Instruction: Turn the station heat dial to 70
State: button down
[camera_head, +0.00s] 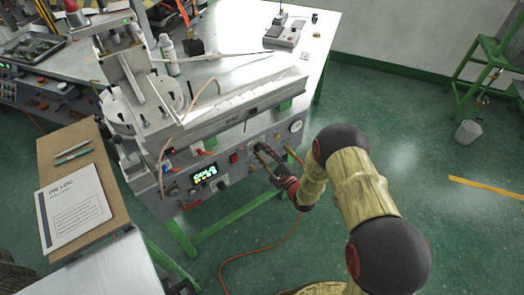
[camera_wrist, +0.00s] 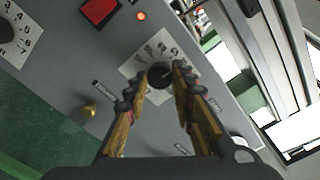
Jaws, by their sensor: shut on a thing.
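The station heat dial (camera_wrist: 159,74) is a round black knob on a pale numbered plate (camera_wrist: 143,58) on the station's grey front panel. In the wrist view my gripper (camera_wrist: 164,82) has its two fingertips closed on either side of this knob. In the head view my gripper (camera_head: 264,152) reaches the front panel of the station (camera_head: 235,165) from the right, and its fingers hide most of the dial. The setting of the dial cannot be read. A lit display (camera_head: 204,175) sits to the left on the panel, its digits too blurred to read surely.
A red square button (camera_wrist: 100,11) and another numbered dial (camera_wrist: 8,30) lie left of my gripper in the wrist view. A brass fitting (camera_wrist: 88,112) sits below. A clipboard board with a paper (camera_head: 73,207) is at the left in the head view. Open green floor (camera_head: 400,110) lies right.

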jog(key=shift+m, duration=0.9)
jog(key=c, duration=1.5)
grip_release()
jog(key=v, duration=1.2)
